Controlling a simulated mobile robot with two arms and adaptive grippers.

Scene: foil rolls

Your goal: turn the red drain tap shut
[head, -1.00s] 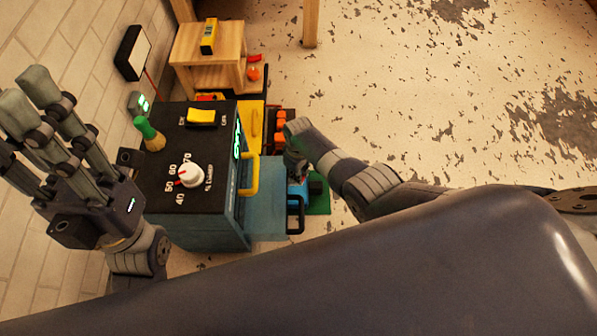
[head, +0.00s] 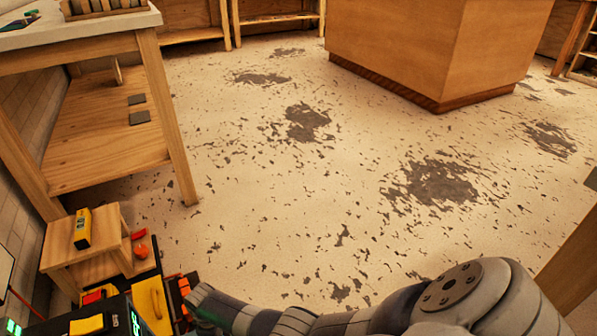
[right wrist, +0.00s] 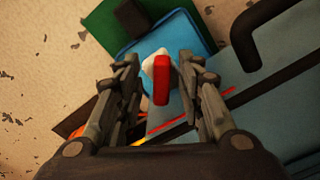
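The red drain tap handle (right wrist: 161,82) shows in the right wrist view, on a white fitting (right wrist: 150,66) against a blue container. The handle runs up and down in that picture. My right gripper (right wrist: 158,78) is open, with one finger on each side of the tap and small gaps between. In the head view my right arm (head: 290,321) comes in along the bottom edge, and the tap is not visible there. The machine (head: 128,314) shows only in part at the bottom left of the head view. My left gripper is out of view.
A small wooden stool (head: 92,258) carrying a yellow tool (head: 82,229) stands behind the machine. A wooden workbench (head: 90,52) is at the left, and a large wooden block (head: 430,45) stands at the back right. The speckled floor between is open.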

